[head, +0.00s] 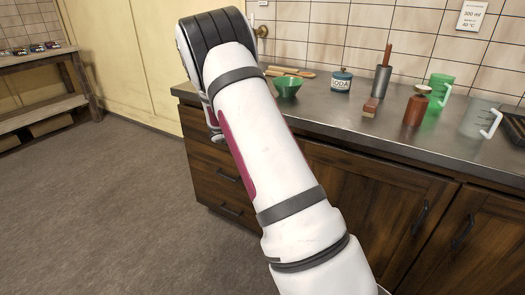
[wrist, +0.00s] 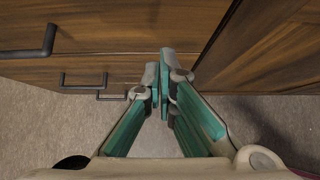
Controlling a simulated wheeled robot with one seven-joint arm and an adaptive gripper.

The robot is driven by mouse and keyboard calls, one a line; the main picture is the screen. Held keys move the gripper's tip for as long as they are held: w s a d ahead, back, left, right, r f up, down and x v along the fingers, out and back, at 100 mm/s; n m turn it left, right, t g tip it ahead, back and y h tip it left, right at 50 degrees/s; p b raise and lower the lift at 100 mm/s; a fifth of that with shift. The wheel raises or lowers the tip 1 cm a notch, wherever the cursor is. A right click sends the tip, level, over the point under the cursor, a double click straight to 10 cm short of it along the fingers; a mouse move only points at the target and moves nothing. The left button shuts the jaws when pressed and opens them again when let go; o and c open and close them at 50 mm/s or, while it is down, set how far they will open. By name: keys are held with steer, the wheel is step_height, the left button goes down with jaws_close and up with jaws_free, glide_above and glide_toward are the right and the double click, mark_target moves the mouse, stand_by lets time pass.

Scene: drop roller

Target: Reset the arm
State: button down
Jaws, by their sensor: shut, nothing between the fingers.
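My gripper (wrist: 161,88) shows in the wrist view, its two teal-padded fingers brought together with nothing between them. It points toward the wooden drawer fronts (wrist: 110,30) of the cabinet, with floor showing beneath. In the head view my white arm rises from the bottom right to a dark bent joint at the upper middle, in front of the counter. My gripper is hidden from the head view.
A steel-topped counter (head: 330,108) bears a green bowl (head: 287,86), a soda jar (head: 341,79), a brown bottle (head: 416,108), a green jug (head: 438,90) and a clear jug (head: 478,118). Drawer handles (wrist: 82,80) stick out near my gripper. The floor (head: 110,200) at left is clear.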

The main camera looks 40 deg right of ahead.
steer(key=s+a+r+m+g+y+p, duration=0.1)
steer(key=s+a+r+m, duration=0.5)
steer(key=s+a+r, duration=0.35)
steer(key=s+a+r+m+g+y+p, duration=0.1)
steer(key=s+a+r+m+y, duration=0.1)
steer(key=s+a+r+m, duration=0.65)
steer(key=s+a+r+m+y, duration=0.25)
steer(key=s+a, duration=0.25)
steer(key=s, duration=0.4)
steer(key=s+a+r+m+y, duration=0.1)
steer(key=s+a+m, duration=0.3)
steer(key=s, duration=0.5)
steer(key=s+a+r+m+y, duration=0.1)
steer(key=s+a+y, duration=0.1)
steer(key=s+a, duration=0.55)
step_height(320, 180, up, 20)
steer(key=s+d+t+p, duration=0.1)
steer(key=t+p, duration=0.2)
steer(key=p, duration=1.5)
steer(key=shift+s+d, duration=0.25)
steer(key=shift+s, duration=0.05)
steer(key=shift+r, duration=0.1)
